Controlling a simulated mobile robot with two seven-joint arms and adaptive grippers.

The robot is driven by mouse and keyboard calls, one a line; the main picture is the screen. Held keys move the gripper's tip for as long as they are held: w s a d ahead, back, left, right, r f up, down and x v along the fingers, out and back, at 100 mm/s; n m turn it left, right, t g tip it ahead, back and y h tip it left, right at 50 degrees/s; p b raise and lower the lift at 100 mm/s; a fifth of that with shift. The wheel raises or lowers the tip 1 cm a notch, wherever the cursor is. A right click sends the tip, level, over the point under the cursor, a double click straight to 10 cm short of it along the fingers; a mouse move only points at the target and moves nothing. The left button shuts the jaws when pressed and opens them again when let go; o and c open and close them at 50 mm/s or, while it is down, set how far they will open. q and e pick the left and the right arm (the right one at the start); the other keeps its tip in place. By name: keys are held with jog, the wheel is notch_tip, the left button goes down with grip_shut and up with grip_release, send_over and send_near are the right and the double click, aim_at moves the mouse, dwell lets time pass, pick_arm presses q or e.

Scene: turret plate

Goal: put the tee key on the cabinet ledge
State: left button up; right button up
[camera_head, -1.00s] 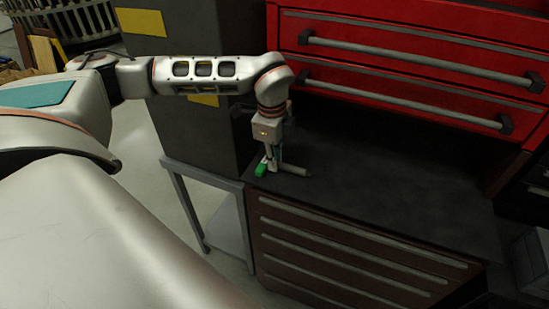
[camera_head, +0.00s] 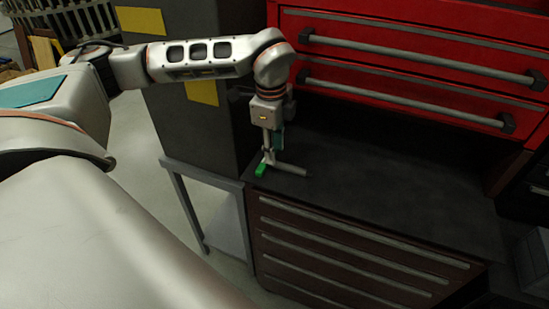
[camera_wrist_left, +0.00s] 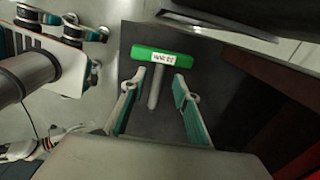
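The tee key has a green handle (camera_head: 260,171) and a grey shaft (camera_head: 292,170). It lies on the dark cabinet ledge (camera_head: 390,195), near its left front corner, with the shaft pointing right. In the left wrist view the green handle (camera_wrist_left: 164,56) carries a white label, and the shaft (camera_wrist_left: 156,88) runs down between my fingers. My left gripper (camera_head: 272,146) points down just above the key. Its teal-padded fingers (camera_wrist_left: 157,106) are spread apart, with gaps on both sides of the shaft. My right gripper is out of view.
Red drawers with long grey handles (camera_head: 420,55) overhang the back of the ledge. A dark cabinet (camera_head: 200,125) with yellow patches stands at the left. A grey stand (camera_head: 205,172) is beside the ledge. The ledge is clear right of the key.

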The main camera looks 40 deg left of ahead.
pick_arm(q)
notch_tip(320, 180, up, 8)
jog(key=shift+s+b, duration=0.3)
jog(key=shift+b, duration=0.05)
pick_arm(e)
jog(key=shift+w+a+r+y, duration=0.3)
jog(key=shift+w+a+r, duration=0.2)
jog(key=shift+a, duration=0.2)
pick_arm(q)
jog(key=shift+d, duration=0.1)
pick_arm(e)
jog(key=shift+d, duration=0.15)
pick_arm(q)
jog(key=shift+f, duration=0.1)
